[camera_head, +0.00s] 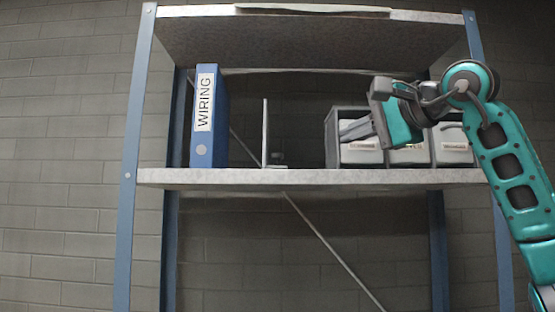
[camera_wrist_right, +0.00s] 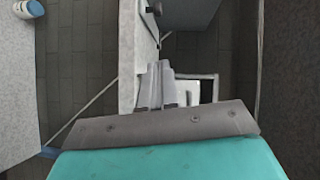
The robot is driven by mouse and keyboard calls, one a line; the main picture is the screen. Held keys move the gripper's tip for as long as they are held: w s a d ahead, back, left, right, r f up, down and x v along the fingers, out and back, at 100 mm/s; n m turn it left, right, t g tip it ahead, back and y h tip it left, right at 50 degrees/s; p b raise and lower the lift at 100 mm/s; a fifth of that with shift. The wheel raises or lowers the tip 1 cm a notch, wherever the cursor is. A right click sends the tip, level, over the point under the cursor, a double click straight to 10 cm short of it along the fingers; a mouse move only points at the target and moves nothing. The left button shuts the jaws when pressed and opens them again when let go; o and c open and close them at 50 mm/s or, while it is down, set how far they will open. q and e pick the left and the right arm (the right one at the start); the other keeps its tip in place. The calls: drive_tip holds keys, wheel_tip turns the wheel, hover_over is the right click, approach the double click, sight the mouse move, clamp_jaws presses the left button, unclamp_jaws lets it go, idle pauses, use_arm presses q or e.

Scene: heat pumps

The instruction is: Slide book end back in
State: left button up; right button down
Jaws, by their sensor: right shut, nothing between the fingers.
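The book end (camera_head: 265,133) is a thin upright grey plate with a small base on the shelf board (camera_head: 230,177). It stands between the blue WIRING binder (camera_head: 209,115) and the grey bins, with gaps on both sides. My right gripper (camera_head: 345,131) is in front of the leftmost bin, to the right of the book end and apart from it. Its fingers point left and are shut and empty; they also show together in the right wrist view (camera_wrist_right: 157,84). I cannot make out the book end for certain in the wrist view. My left gripper is not in view.
Several grey bins with labelled fronts (camera_head: 362,153) stand at the shelf's right end, partly hidden by my right arm. Blue posts (camera_head: 136,150) frame the rack, with an upper shelf (camera_head: 310,40) above. The board is bare between book end and bins.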

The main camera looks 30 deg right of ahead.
drive_tip(key=w+a, duration=0.1)
drive_tip(key=w, duration=0.2)
drive_tip(key=w+a+f, duration=0.1)
drive_tip(key=w, duration=0.3)
drive_tip(key=w+a, duration=0.1)
drive_tip(key=w, duration=0.3)
drive_tip(key=shift+w+f, duration=0.25)
drive_tip(key=shift+f, duration=0.05)
drive_tip(key=shift+w+a, duration=0.35)
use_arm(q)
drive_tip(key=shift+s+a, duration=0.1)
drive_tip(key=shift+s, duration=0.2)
use_arm(e)
drive_tip(key=w+a+p, duration=0.1)
drive_tip(key=a, duration=0.1)
drive_tip(key=w+a+p, duration=0.1)
drive_tip(key=a, duration=0.1)
drive_tip(key=w+a+p, duration=0.1)
drive_tip(key=w+a, duration=0.1)
drive_tip(key=shift+a, duration=0.2)
drive_tip(key=shift+s+a, duration=0.1)
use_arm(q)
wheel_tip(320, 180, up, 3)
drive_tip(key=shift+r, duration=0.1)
